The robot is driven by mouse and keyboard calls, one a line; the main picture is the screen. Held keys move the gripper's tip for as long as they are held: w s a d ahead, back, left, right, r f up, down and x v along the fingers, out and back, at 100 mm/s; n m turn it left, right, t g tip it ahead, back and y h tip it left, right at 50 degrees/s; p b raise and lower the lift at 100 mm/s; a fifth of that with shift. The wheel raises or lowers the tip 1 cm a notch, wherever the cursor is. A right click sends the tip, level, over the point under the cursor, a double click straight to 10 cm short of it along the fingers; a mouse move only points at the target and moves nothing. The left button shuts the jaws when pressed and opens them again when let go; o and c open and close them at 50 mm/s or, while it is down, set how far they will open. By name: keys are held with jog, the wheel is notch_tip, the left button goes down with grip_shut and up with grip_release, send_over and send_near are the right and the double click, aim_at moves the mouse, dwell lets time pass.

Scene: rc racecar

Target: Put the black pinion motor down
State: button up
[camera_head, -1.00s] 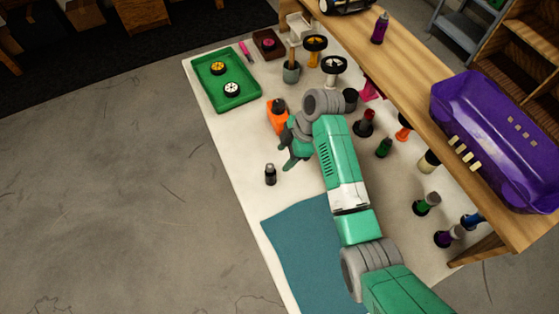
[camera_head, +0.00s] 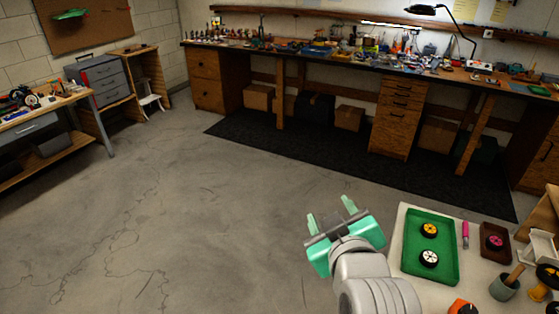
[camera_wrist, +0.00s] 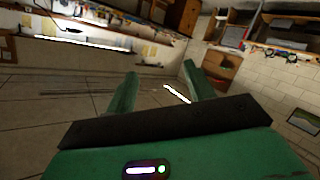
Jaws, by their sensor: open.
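My gripper (camera_head: 330,213) is raised over the open floor, left of the white table (camera_head: 391,257). Its two green fingers are apart with nothing between them. The wrist view also shows the spread, empty fingers (camera_wrist: 160,70) against the far side of the room. I do not see the black pinion motor in either current view. Most of the white table lies outside the head view.
On the table are a green tray (camera_head: 411,268) with two wheels, a pink-handled tool (camera_head: 465,236), a dark red tray (camera_head: 484,250) and a grey pot (camera_head: 503,291). A long workbench (camera_head: 350,57) lines the back.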

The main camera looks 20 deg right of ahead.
jog(key=s+a+r+m+t+y, duration=0.1)
jog(key=s+a+r+t, duration=0.15)
jog(key=a+r, duration=0.45)
jog(key=s+a+r+t, duration=0.1)
jog(key=a+r+t, duration=0.2)
jog(key=a+r, duration=0.45)
jog(key=s+a+r+m+t+y, duration=0.2)
jog(key=s+a+r+t, duration=0.3)
jog(key=s+a+r, duration=0.3)
notch_tip(320, 180, up, 2)
jog(key=shift+s+r+y, duration=0.1)
jog(key=shift+s+y, duration=0.2)
jog(key=shift+s, duration=0.55)
